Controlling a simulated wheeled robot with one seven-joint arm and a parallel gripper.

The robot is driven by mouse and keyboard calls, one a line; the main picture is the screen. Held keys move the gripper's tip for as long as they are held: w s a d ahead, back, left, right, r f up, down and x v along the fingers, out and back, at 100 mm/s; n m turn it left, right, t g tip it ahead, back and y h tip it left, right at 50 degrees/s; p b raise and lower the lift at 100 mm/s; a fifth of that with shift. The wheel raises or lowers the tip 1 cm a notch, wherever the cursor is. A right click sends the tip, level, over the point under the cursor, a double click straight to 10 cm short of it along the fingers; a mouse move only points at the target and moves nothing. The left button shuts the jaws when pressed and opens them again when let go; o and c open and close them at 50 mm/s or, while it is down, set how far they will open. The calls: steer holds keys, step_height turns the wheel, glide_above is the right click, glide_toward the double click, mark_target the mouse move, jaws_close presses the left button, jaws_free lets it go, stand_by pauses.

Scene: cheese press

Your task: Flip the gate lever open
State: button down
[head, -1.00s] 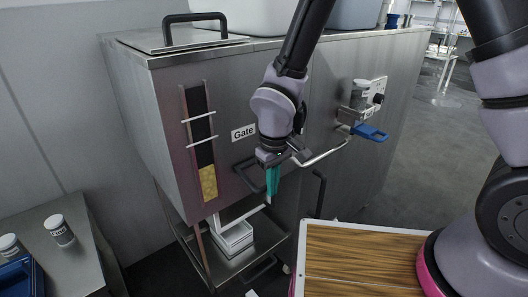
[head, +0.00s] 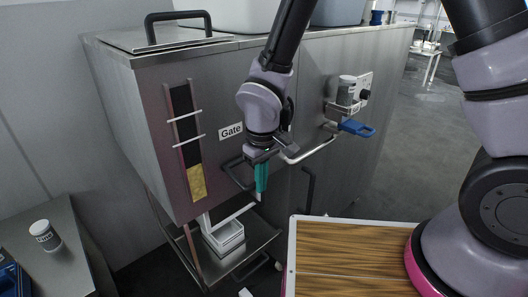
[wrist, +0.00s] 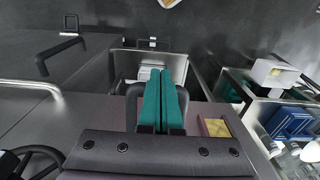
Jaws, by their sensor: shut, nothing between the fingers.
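The gate lever (head: 235,179) is a dark U-shaped handle on the front of the steel machine, just below the white "Gate" label (head: 231,131). It sticks out from the panel. My gripper (head: 261,188) points down at the lever's right side, its teal fingers pressed together and empty. In the wrist view the shut fingers (wrist: 160,98) show with dark bars of the lever (wrist: 132,102) on both sides, so they seem to be within or over its loop. I cannot tell whether they touch it. My wrist hides part of the lever.
A bent metal bar (head: 312,150) and a blue handle (head: 357,128) lie to the right on the machine. A white container (head: 226,236) stands on the low shelf under the lever. A wood-topped table (head: 350,255) is in front, and a side table (head: 30,220) is at left.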

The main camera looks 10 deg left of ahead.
steer(key=s+d+r, duration=0.4)
steer(key=d+r, duration=0.1)
steer(key=r, duration=0.6)
steer(key=w+a+r, duration=0.6)
steer(key=a+r, duration=0.1)
steer(key=shift+w+a+t+y, duration=0.2)
steer(key=shift+a+t+y, duration=0.2)
